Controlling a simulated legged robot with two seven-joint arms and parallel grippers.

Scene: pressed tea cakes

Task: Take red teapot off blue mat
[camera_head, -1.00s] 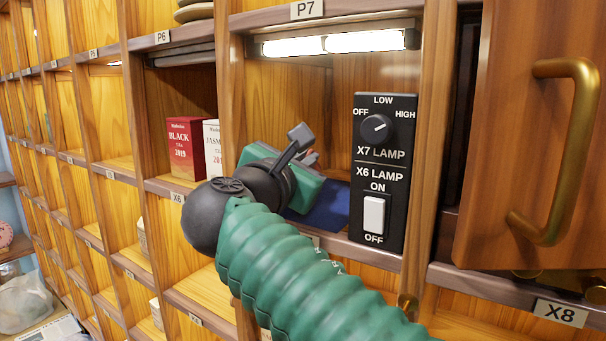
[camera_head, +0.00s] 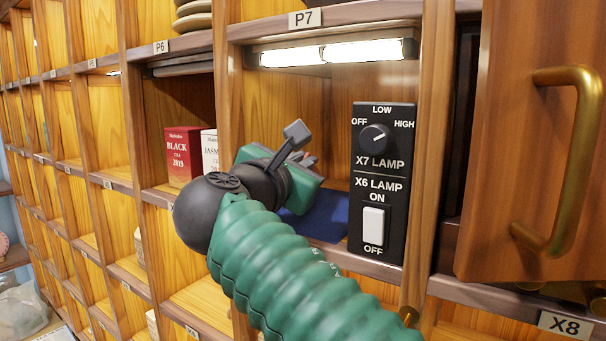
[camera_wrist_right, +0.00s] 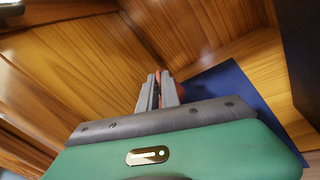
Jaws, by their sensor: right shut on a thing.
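My right gripper (camera_head: 306,161) reaches into the lit compartment under label P7, above the blue mat (camera_head: 326,217). In the right wrist view, its two grey fingers (camera_wrist_right: 161,90) are close together. A small red piece of the red teapot (camera_wrist_right: 158,75) shows at the fingertips; the fingers are shut on it. The blue mat (camera_wrist_right: 228,84) lies on the wooden shelf to the right of the fingers. I cannot tell whether the teapot touches the mat. My left gripper is not in view.
A black lamp switch panel (camera_head: 382,185) stands right of the opening. A red tea box (camera_head: 183,155) and a white one (camera_head: 210,152) stand in the compartment to the left. A wooden door with a brass handle (camera_head: 578,160) is at the right.

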